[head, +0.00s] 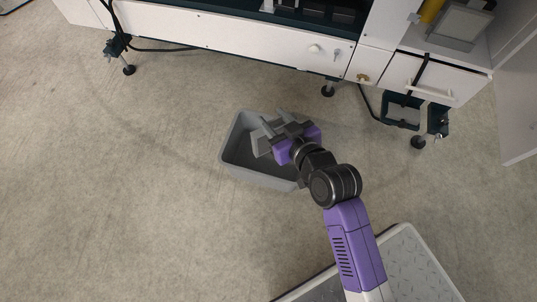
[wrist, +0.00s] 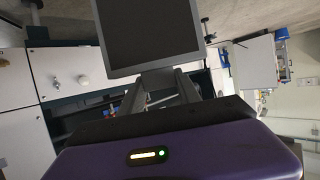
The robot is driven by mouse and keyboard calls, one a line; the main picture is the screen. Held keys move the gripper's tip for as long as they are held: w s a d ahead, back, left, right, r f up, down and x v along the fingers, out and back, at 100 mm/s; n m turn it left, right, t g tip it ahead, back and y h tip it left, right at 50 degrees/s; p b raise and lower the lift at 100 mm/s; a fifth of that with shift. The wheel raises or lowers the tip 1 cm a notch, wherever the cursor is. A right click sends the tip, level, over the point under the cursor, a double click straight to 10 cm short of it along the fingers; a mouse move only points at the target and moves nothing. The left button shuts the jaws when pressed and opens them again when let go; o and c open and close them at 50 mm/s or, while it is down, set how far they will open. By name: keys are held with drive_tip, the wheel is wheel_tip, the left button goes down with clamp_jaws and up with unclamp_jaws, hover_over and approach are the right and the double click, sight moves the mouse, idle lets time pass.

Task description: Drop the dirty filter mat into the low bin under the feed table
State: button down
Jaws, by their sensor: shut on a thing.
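The filter mat is a flat dark panel in a grey frame (wrist: 150,38), held upright in the wrist view. In the head view the mat (head: 261,141) shows as a small grey piece over the bin. My gripper (head: 274,130) is shut on its edge; the fingers also show in the wrist view (wrist: 165,88). The low bin (head: 240,172) is a grey open box on the floor. My gripper and the mat are above its opening. My arm hides its right part, and how high the mat is above the rim is hard to tell.
A white machine with cabinet panels (head: 225,30) stands along the top of the head view on dark feet (head: 328,88). A dark cable runs to the floor near its right end. The floor (head: 110,190) left of the bin is clear.

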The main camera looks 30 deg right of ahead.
drive_tip(key=a+r+p, duration=0.1)
drive_tip(key=a+r+y+p, duration=0.1)
drive_tip(key=p, duration=0.1)
drive_tip(key=shift+w+r+n, duration=0.35)
drive_tip(key=shift+w+n, duration=0.05)
drive_tip(key=w+d+f+m+h+p, duration=0.1)
drive_tip(key=w+d+f+p, duration=0.2)
drive_tip(key=f, duration=0.7)
drive_tip(key=shift+w+d+f, duration=0.3)
drive_tip(key=shift+w+d, duration=0.2)
drive_tip(key=shift+d, duration=0.2)
